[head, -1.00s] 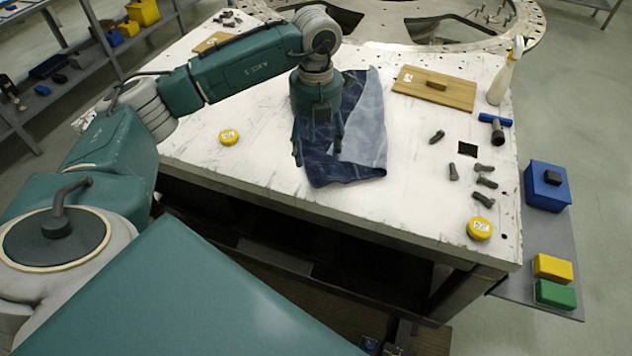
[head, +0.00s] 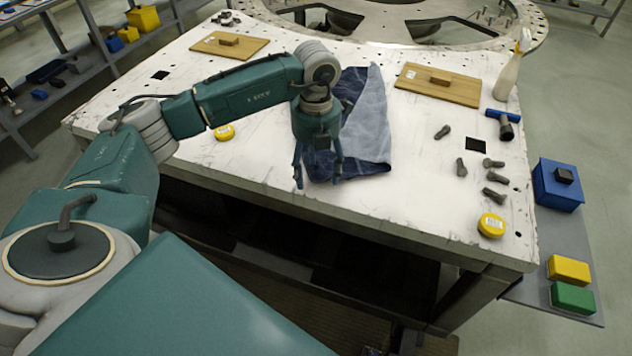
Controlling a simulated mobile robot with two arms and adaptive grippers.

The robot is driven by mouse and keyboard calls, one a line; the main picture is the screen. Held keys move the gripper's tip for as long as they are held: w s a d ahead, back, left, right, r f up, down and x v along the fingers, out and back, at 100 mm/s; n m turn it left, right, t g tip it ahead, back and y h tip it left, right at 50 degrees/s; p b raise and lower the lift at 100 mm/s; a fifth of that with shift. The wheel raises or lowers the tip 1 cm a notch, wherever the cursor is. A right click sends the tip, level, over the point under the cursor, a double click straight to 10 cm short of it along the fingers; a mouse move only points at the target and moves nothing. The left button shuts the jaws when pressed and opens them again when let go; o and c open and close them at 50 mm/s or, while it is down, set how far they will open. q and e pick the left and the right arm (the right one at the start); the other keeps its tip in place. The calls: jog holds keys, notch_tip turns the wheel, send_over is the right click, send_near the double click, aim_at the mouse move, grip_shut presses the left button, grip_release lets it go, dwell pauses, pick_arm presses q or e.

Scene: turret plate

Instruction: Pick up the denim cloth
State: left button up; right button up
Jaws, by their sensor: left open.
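The denim cloth (head: 367,125) lies folded on the white table top near its front edge, light blue on the right part and dark blue underneath and to the left. My left gripper (head: 318,182) points down over the cloth's front left part, fingers apart. One finger is at the cloth's left edge and the other is in front of the dark part. I cannot tell whether the fingertips touch the cloth. The gripper and wrist hide part of the cloth. My right gripper does not show.
The white table (head: 255,165) also bears two wooden boards (head: 455,90) (head: 210,44), a spray bottle (head: 509,72), a blue-handled tool (head: 505,122), several dark bolts (head: 494,178) and yellow round tins (head: 491,225) (head: 224,132). A side shelf holds a blue box (head: 557,187).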

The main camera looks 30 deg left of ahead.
pick_arm(q)
jog(key=shift+f, duration=0.1)
dwell(0.3)
jog(key=shift+f+b, duration=0.7)
jog(key=shift+f, duration=0.2)
jog(key=shift+r, duration=0.15)
jog(key=shift+c, duration=0.9)
jog(key=shift+s, duration=0.1)
grip_shut()
notch_tip(320, 180, up, 12)
jog(key=p, duration=0.8)
